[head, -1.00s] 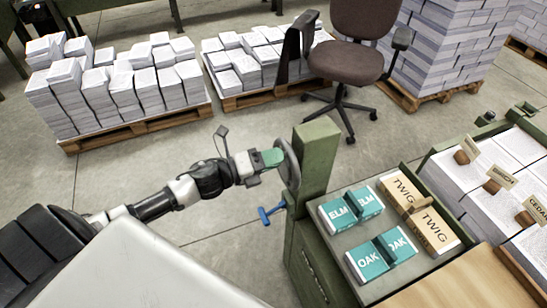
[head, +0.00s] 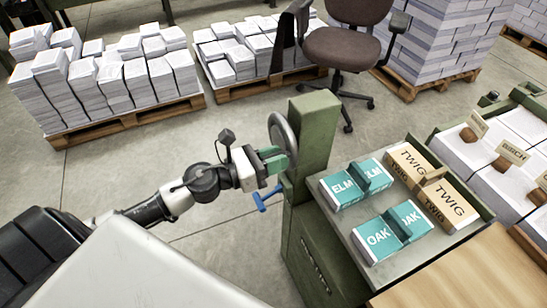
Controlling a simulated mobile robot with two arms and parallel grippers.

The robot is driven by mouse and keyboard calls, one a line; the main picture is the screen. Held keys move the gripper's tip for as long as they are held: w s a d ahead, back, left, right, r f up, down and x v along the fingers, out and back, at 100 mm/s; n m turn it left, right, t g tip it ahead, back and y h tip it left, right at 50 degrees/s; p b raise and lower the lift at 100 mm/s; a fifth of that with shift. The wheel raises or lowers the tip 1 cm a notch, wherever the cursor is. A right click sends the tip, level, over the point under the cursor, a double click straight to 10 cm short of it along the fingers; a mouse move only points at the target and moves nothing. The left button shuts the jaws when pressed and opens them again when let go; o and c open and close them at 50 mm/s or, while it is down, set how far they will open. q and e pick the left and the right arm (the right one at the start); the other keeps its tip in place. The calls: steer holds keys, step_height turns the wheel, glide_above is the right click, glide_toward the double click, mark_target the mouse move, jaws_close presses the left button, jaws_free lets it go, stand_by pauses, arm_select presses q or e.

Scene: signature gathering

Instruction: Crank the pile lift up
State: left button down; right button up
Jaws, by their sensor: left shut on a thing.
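The pile lift is a green column (head: 318,125) with a grey round wheel (head: 283,135) on its left side. A grey platform (head: 338,222) beside the column bears teal ELM packs (head: 345,190), teal OAK packs (head: 380,240) and brown TWIG packs (head: 445,207). My left gripper (head: 273,161), with green fingers, is at the wheel's left face, by its lower part. It is shut on the wheel's crank handle, which the fingers mostly hide. A blue T-shaped lever (head: 267,196) sticks out just below the gripper. My right gripper is out of view.
Paper stacks on a wooden pallet (head: 125,118) stand at the back left, with another pallet (head: 255,88) beside it. An office chair (head: 345,50) stands behind the column. Labelled stacks (head: 490,160) are at the right. A wooden tabletop (head: 470,275) lies at front right.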

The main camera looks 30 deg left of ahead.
arm_select(q)
steer(key=shift+s+d+f+m+b, duration=0.15)
steer(key=shift+f+m+b, duration=0.4)
steer(key=shift+f+m, duration=0.25)
steer(key=shift+f+m+b, duration=0.5)
steer(key=shift+m+b, duration=0.45)
steer(key=shift+m, duration=0.25)
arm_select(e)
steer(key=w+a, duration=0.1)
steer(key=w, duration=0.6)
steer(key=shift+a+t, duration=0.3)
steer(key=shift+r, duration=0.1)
arm_select(q)
steer(key=c, duration=0.9)
jaws_free()
steer(key=shift+r, duration=0.1)
